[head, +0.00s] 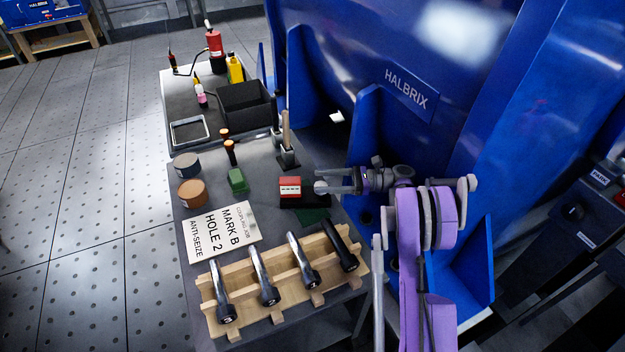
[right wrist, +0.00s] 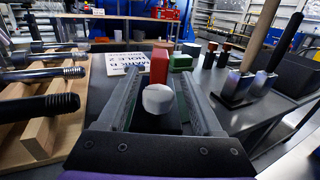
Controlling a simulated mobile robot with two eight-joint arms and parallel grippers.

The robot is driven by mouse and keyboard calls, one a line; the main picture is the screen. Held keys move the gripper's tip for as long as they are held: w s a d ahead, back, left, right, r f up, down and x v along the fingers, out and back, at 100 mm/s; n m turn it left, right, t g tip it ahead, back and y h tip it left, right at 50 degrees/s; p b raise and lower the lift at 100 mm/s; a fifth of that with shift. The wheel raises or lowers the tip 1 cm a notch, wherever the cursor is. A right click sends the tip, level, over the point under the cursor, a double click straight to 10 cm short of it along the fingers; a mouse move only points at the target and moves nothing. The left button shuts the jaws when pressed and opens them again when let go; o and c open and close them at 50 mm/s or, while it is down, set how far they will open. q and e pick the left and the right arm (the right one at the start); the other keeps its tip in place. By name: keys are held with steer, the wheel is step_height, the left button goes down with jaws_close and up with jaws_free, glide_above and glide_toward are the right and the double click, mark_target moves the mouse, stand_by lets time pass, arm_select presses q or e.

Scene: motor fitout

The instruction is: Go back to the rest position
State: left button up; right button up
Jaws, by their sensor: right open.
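My right gripper (head: 322,180) reaches in from the right over the cart's right edge, beside a red box with a white label (head: 290,187). In the right wrist view its two fingers (right wrist: 157,88) are spread apart. A white rounded piece (right wrist: 158,98) shows between them, with the red box (right wrist: 160,64) beyond it. I cannot tell whether the fingers touch the white piece. The purple right arm stands in front of the blue housing. My left gripper is not in view.
A wooden rack (head: 262,312) with several large bolts lies at the near end of the cart, beside a white sign (head: 222,232). A green block (head: 238,180), round tins (head: 193,193) and a black bin (head: 245,105) stand farther back. The blue housing (head: 400,150) rises close at the right.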

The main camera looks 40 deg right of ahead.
steer(key=shift+s+d, duration=0.2)
stand_by(0.5)
steer(key=s+a+r+n+g+h+p, duration=0.3)
steer(key=a+r+n+p, duration=0.3)
steer(key=a, duration=0.6)
steer(key=s+a+r+n+g+h+p, duration=0.25)
steer(key=a+r+n+g+p, duration=0.2)
steer(key=a+r, duration=0.6)
arm_select(q)
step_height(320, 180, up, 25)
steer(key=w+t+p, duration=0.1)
steer(key=p, duration=1)
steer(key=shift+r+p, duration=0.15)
steer(key=shift+p, duration=0.15)
arm_select(e)
steer(key=s+a+r+n+h, duration=0.2)
steer(key=s+a+n+h, duration=0.1)
steer(key=s+n, duration=0.4)
steer(key=s+a+r+n+t+h, duration=0.1)
steer(key=s+a+r+n+h, duration=0.2)
steer(key=s+n, duration=0.5)
steer(key=shift+s+a+r+h, duration=0.15)
steer(key=shift+s+a+h, duration=0.45)
steer(key=shift+h, duration=0.55)
